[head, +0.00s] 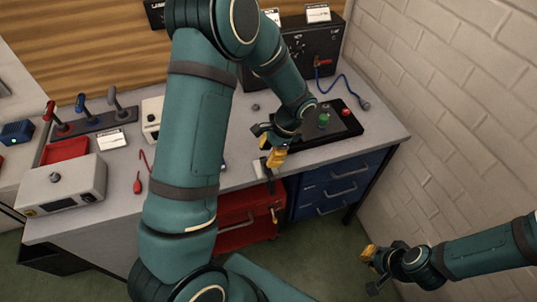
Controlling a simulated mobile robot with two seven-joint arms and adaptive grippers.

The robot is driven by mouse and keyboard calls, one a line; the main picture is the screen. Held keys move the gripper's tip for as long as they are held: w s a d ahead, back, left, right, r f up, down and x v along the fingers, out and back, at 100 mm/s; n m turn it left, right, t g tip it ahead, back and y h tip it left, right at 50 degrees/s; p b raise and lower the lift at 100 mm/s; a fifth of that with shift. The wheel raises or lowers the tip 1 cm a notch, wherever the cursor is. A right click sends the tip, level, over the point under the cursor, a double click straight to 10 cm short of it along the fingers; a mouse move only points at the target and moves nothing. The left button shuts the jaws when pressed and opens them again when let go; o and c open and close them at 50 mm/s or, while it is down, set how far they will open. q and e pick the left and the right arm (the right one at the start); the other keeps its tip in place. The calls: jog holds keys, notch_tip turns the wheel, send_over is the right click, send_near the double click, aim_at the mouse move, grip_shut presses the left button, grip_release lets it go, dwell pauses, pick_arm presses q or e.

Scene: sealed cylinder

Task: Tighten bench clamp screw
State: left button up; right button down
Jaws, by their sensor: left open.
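What looks like the bench clamp (263,171) sits at the front edge of the bench (330,150), with a pale part on top and a dark part hanging below the edge. It is small, and its screw is not clear. My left gripper (276,155), with yellow fingertips, is open just above and beside the clamp's top. I cannot tell whether it touches the clamp. My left arm hides the middle of the bench. My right gripper (369,258) is low at the right, away from the bench, over the floor; its jaw opening is not clear.
A black panel with green and red buttons (325,120) lies right of my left gripper. A black box (312,52) with a blue cable stands behind. Levers (85,118) and a white box (65,184) are at left. Red drawers (245,215) and blue drawers (328,185) are below.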

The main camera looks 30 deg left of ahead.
pick_arm(q)
jog(key=v, duration=1.1)
jog(key=s+d+f+n+t+h+b, duration=0.1)
jog(key=s+d+f+n+h+b, duration=0.1)
jog(key=f, duration=0.7)
jog(key=s+d+f+n+t+h+b, duration=0.2)
jog(key=s+d+f, duration=0.4)
jog(key=f, duration=0.4)
jog(key=s+d+f+n+t+h+b, duration=0.2)
jog(key=s+d+f+n, duration=0.3)
jog(key=f, duration=0.5)
jog(key=shift+d+n+h+b, duration=0.4)
jog(key=shift+d+n+b, duration=0.1)
jog(key=shift+b, duration=0.2)
